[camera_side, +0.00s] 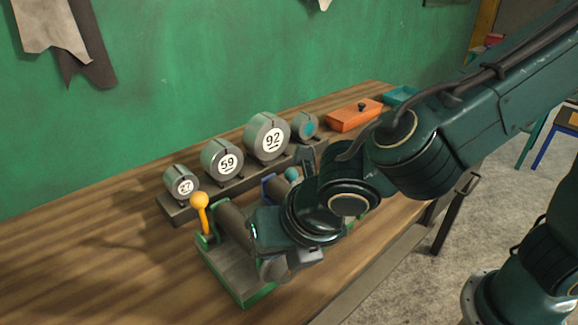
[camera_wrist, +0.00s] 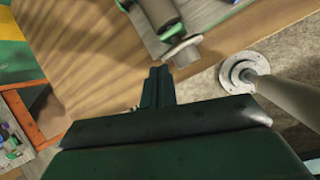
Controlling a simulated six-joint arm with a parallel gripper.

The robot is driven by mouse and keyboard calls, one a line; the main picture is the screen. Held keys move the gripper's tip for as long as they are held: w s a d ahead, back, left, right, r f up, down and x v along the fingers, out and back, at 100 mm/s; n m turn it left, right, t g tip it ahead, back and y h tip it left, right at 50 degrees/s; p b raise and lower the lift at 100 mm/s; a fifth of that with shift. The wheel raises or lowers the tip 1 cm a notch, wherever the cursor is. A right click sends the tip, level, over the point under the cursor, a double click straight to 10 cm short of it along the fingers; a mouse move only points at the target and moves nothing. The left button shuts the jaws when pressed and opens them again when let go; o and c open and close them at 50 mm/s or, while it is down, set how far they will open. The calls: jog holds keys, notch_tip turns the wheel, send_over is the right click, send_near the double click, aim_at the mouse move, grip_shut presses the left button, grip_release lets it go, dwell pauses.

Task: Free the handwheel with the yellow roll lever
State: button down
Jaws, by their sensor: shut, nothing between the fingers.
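The yellow roll lever (camera_side: 200,206) stands upright with its round knob at the left end of a green-edged fixture (camera_side: 243,288) in the side view. A grey roller (camera_side: 235,222) lies beside it. A pale round disc at the fixture's end, which looks like the handwheel (camera_wrist: 182,49), shows in the wrist view. In the side view my wrist covers much of that end. My gripper (camera_wrist: 160,72) is shut and empty, its fingertips just beside the disc in the wrist view. I cannot tell whether they touch it.
A second lever with a teal knob (camera_side: 292,174) is near my wrist. An orange box (camera_side: 352,117) sits at the back right. The bench's left part is clear.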

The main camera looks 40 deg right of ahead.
jog(key=s+d+r+m, duration=0.1)
jog(key=d+r+m, duration=0.3)
jog(key=d+m, duration=0.5)
jog(key=s+d+r+m, duration=0.2)
jog(key=d+r+m, duration=0.2)
jog(key=d+m, duration=0.6)
jog(key=shift+s+d+r+g, duration=0.15)
jog(key=shift+s+d+g, duration=0.15)
jog(key=shift+d, duration=0.45)
jog(key=shift+m, duration=0.3)
jog(key=s+d+r+m, duration=0.1)
jog(key=s+d+m, duration=0.6)
jog(key=m, duration=0.5)
jog(key=shift+s+h, duration=0.4)
jog(key=shift+s, duration=0.45)
jog(key=shift+d+r, duration=0.1)
